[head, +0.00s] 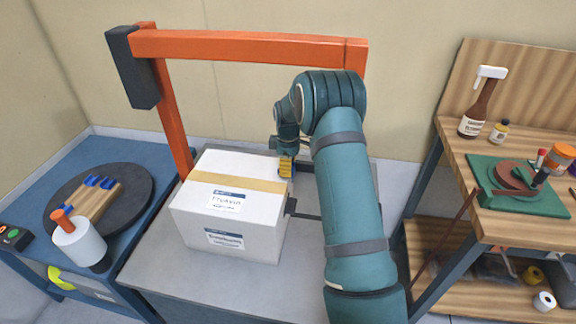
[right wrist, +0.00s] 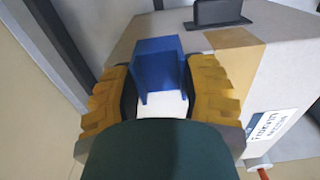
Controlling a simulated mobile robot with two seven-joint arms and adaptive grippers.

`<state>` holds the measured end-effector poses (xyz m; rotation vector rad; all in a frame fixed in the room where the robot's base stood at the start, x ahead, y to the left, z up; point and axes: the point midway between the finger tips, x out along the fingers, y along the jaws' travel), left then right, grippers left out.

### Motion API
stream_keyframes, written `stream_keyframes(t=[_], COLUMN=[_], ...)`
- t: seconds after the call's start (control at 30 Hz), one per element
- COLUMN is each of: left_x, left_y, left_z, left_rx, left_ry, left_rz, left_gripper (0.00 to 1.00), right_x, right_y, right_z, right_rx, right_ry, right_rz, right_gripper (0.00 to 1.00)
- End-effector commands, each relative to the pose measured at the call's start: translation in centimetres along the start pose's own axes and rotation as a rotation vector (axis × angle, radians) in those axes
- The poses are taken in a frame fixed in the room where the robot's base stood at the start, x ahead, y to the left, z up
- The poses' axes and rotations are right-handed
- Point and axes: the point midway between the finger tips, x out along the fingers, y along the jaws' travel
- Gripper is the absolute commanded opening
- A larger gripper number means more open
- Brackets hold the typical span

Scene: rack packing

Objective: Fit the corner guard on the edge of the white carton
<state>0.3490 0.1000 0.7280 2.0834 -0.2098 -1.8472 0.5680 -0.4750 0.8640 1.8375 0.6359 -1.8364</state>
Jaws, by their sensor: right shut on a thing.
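The white carton (head: 190,213) stands on a grey table, with brown tape across its top and labels on top and front. It fills the right of the right wrist view (right wrist: 285,75). My right gripper (head: 287,168) is at the carton's far right top edge. It is shut on the blue corner guard (right wrist: 158,62), which sits between the yellow finger pads. The guard is close to the carton beside the taped end; I cannot tell whether they touch. In the head view the guard is mostly hidden by my gripper. My left gripper is not in view.
An orange frame (head: 240,45) with a dark box (head: 132,68) arches behind the carton. A dark bracket (head: 291,206) is by its right side. At left, a round turntable (head: 135,185) bears a wooden block with blue pieces. A wooden bench (head: 465,150) with bottles stands at right.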

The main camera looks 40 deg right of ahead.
Motion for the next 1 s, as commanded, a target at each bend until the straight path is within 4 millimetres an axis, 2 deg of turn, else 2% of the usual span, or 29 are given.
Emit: stream_keyframes(t=[0.93, 0.97, 1.0], left_x=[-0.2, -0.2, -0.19], left_y=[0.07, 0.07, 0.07], left_z=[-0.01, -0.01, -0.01], left_rx=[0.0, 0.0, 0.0], left_ry=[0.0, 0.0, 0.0], left_rz=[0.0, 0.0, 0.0], left_gripper=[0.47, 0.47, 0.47], right_x=[-0.02, -0.02, -0.02], right_y=[0.0, 0.0, 0.0], right_z=[-0.86, -0.87, -0.87], right_rx=[0.0, 0.0, 0.0], right_ry=[0.001, 0.001, 0.001], right_rz=[0.001, 0.001, 0.0], right_gripper=[0.24, 0.53, 0.67])
